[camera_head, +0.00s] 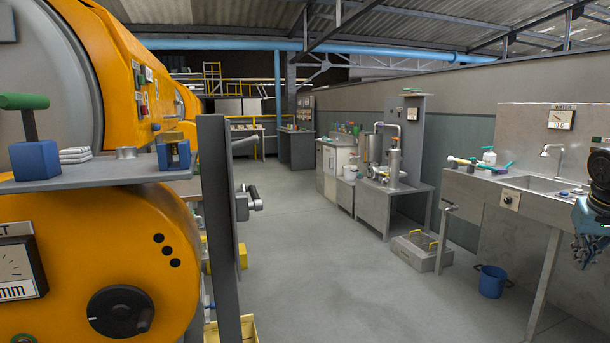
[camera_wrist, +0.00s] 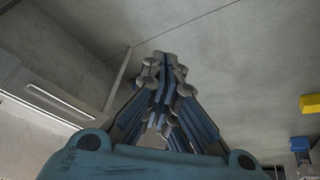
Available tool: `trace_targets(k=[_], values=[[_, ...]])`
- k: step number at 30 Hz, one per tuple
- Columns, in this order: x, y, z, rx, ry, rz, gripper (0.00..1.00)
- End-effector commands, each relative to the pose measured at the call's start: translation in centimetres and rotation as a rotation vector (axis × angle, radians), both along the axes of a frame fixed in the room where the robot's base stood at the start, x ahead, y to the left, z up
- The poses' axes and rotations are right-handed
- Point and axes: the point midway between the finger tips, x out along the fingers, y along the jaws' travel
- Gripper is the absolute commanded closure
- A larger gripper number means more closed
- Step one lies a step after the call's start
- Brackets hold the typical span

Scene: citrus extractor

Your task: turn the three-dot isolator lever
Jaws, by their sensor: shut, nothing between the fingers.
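Three black dots (camera_head: 165,250) mark the orange machine housing at the lower left of the head view. A round black rotary switch (camera_head: 120,311) with a bar-like grip sits below and left of the dots. I take it as the three-dot isolator lever. My gripper (camera_head: 587,252) is at the far right edge of the head view, across the aisle from the switch. In the wrist view my gripper (camera_wrist: 165,60) is shut and empty, its fingers together above the grey floor. The switch does not show in the wrist view.
A grey upright post (camera_head: 220,230) stands right of the housing. A shelf (camera_head: 100,178) above the switch bears blue blocks. The sink counter (camera_head: 480,190), a blue bucket (camera_head: 491,281) and a grey crate (camera_head: 422,255) are on the right. The aisle floor (camera_head: 310,250) is clear.

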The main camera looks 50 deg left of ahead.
Motion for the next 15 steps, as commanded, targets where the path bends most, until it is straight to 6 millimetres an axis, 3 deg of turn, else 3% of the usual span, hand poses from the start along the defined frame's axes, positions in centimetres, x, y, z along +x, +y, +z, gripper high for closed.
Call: trace_targets(k=[1, 8, 15], values=[[0.2, 1.8, 1.0, 0.004, -0.013, 0.026, 1.00], [0.4, 9.3, 4.9, 0.038, -0.070, 0.113, 1.00], [-1.2, 17.9, 8.9, 0.089, -0.124, 0.210, 1.00]])
